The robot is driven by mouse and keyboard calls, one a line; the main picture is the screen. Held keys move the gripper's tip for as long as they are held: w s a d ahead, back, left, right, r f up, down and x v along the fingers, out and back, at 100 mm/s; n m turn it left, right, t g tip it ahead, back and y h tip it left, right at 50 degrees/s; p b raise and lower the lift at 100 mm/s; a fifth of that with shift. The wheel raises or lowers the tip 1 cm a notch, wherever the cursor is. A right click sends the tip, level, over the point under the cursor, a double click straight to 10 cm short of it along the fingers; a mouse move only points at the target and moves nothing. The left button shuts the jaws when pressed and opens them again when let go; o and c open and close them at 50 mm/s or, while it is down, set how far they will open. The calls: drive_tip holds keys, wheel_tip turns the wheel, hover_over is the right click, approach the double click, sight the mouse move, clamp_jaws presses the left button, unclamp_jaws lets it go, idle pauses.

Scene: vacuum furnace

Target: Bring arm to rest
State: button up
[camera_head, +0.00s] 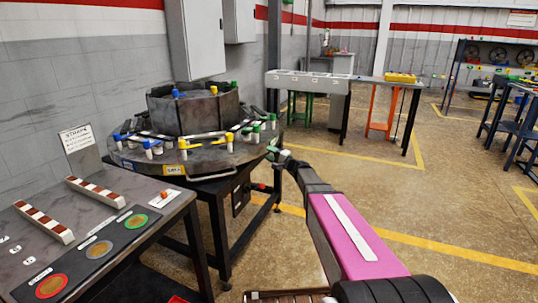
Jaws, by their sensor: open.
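My arm reaches from the bottom right toward the middle of the view, with a pink link with a white stripe and a dark wrist. My gripper (275,152) is at the far end, close to the right edge of the round furnace table (200,172). It is small in the picture. I see nothing held in it. I cannot tell whether it touches the table edge. The round table carries a dark many-sided chamber (195,108) and several small pegs with blue, yellow and green tops.
A dark workbench (150,230) with striped bars and coloured discs stands at the lower left. A grey table (340,82) stands at the back. Blue racks (505,120) stand at the right. The floor (430,200) between them is clear. Grey cabinets (195,40) hang on the wall.

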drive_tip(key=s+a+f+n+g+h, duration=0.1)
drive_tip(key=s+f+n+g+h, duration=0.25)
drive_tip(key=s+f, duration=0.45)
drive_tip(key=s+f+n+g+h, duration=0.2)
drive_tip(key=s+f+g, duration=0.3)
drive_tip(key=s, duration=0.6)
drive_tip(key=s+d+f+n+g+h, duration=0.1)
drive_tip(key=s+d+f+g+h, duration=0.1)
drive_tip(key=s+d+h, duration=0.3)
drive_tip(key=s+d+f+n+g+h, duration=0.1)
drive_tip(key=s+d+h, duration=0.4)
drive_tip(key=s, duration=0.7)
wheel_tip(320, 180, down, 2)
drive_tip(key=shift+d+f+g, duration=0.1)
drive_tip(key=shift+d+g, duration=0.35)
drive_tip(key=shift+d, duration=0.55)
drive_tip(key=shift+s+h, duration=0.1)
drive_tip(key=shift+h, duration=0.15)
